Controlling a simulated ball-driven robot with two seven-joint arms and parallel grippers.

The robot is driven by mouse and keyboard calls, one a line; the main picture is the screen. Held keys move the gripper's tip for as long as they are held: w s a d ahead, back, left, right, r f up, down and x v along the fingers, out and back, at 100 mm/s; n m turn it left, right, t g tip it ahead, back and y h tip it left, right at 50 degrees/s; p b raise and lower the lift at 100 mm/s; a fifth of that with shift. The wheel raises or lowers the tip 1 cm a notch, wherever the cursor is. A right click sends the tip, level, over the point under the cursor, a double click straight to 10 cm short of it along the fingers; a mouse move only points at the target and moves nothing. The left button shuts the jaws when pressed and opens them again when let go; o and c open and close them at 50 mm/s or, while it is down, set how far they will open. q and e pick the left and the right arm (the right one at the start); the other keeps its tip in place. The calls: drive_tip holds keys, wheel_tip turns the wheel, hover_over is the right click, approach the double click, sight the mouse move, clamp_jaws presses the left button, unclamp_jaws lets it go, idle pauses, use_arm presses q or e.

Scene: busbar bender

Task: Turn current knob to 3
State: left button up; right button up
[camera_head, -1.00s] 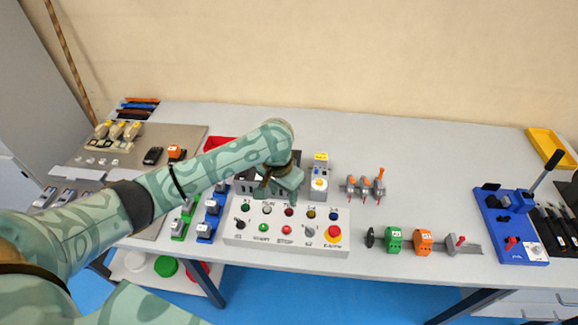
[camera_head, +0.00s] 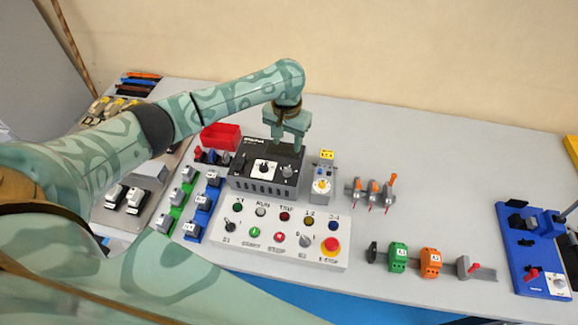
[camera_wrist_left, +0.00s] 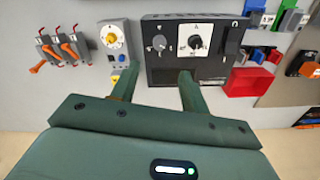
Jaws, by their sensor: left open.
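A black control box (camera_head: 240,182) stands on the bench, also in the wrist view (camera_wrist_left: 165,76). Its front carries a black knob on a white square dial (camera_head: 264,168), seen in the wrist view (camera_wrist_left: 195,41) under what looks like an "A". A grey knob (camera_head: 288,171) sits beside it, also in the wrist view (camera_wrist_left: 160,43). The dial numbers are too small to read. My left gripper (camera_head: 287,142) is open and empty above the back of the box, pointing down. Its fingers (camera_wrist_left: 158,76) are apart and appear clear of both knobs. My right gripper is out of view.
A white button panel (camera_head: 285,250) lies in front of the box. A red bin (camera_head: 221,137) is at its left, a grey unit with a yellow dial (camera_head: 322,180) at its right. Orange-handled levers (camera_head: 372,192) stand further right. Bare bench lies behind these.

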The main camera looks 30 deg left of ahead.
sight(287, 170)
use_arm(q)
wheel_tip(287, 170, down, 12)
drive_tip(key=b, duration=0.4)
drive_tip(key=shift+w, duration=0.1)
drive_tip(key=shift+c, duration=0.3)
drive_tip(key=c, duration=0.9)
